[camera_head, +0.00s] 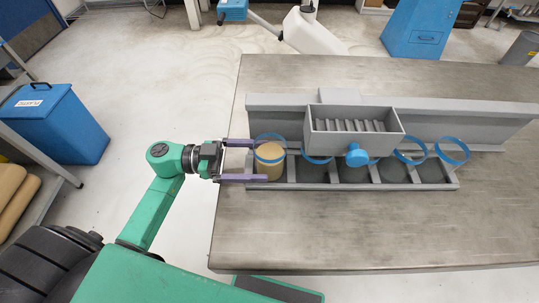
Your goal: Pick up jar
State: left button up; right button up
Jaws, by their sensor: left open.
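A tan jar (269,166) with a blue band around its top stands upright at the left end of a grey rack (451,186) on the metal table. My left gripper (266,161) comes in from the left with its two purple fingers open. One finger lies on the far side of the jar and the other on the near side, so the jar is between them. I cannot tell whether either finger touches it. My right gripper is not in view.
A grey bin (352,119) with slats inside and a blue knob (357,156) sits over the rack's middle. Several blue rings show along the rack. The near part of the table (350,230) is clear. A blue plastic bin (55,125) stands on the floor at left.

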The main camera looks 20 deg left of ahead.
pick_arm(q)
jog(key=shift+x, duration=0.95)
jog(key=shift+a, duration=0.1)
grip_shut()
